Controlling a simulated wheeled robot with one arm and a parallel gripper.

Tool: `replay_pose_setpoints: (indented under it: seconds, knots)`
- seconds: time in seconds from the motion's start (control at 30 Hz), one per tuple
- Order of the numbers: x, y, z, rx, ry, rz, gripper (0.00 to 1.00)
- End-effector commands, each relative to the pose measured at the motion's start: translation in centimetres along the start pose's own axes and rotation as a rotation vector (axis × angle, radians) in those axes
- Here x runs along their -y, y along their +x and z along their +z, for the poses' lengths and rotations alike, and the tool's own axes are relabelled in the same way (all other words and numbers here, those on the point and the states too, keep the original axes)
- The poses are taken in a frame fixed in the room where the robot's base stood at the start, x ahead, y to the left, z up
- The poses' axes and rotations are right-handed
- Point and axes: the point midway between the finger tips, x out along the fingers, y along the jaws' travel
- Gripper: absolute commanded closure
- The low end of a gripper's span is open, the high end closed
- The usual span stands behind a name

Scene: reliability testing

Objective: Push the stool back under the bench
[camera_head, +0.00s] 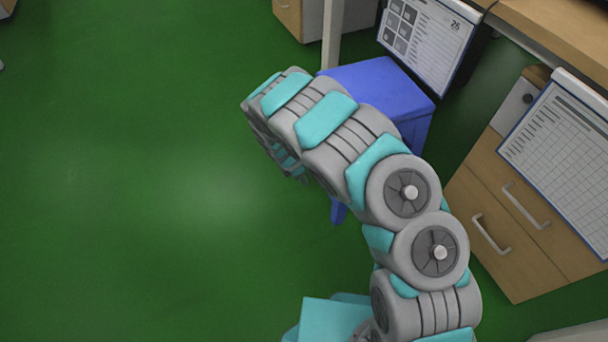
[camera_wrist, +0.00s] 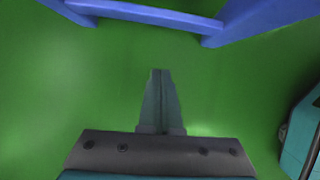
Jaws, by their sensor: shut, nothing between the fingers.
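The blue stool (camera_head: 378,86) stands at the bench, near its left end, partly hidden behind my arm in the head view. One blue leg shows below my arm. In the wrist view the stool's legs and crossbar (camera_wrist: 160,14) run along the top edge. My gripper (camera_wrist: 161,72) is shut and empty, pointing toward the crossbar with a gap of green floor between. The bench (camera_head: 556,28) has a wooden top at the upper right.
A wooden drawer cabinet (camera_head: 500,200) stands right of the stool, under the bench. Printed sheets (camera_head: 428,38) hang from the bench edge. A light post (camera_head: 332,36) and another cabinet (camera_head: 296,14) are behind the stool. The green floor (camera_head: 130,190) on the left is clear.

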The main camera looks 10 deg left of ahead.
Motion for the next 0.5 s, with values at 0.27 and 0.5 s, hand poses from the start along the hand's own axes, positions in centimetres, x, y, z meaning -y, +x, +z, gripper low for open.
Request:
replay_pose_setpoints:
  seconds: [0.27,0.5]
  knots:
    - [0.1,5.9,0.0,-0.001,0.003,-0.003,1.00]
    - [0.0,6.9,2.8,0.000,0.006,-0.001,1.00]
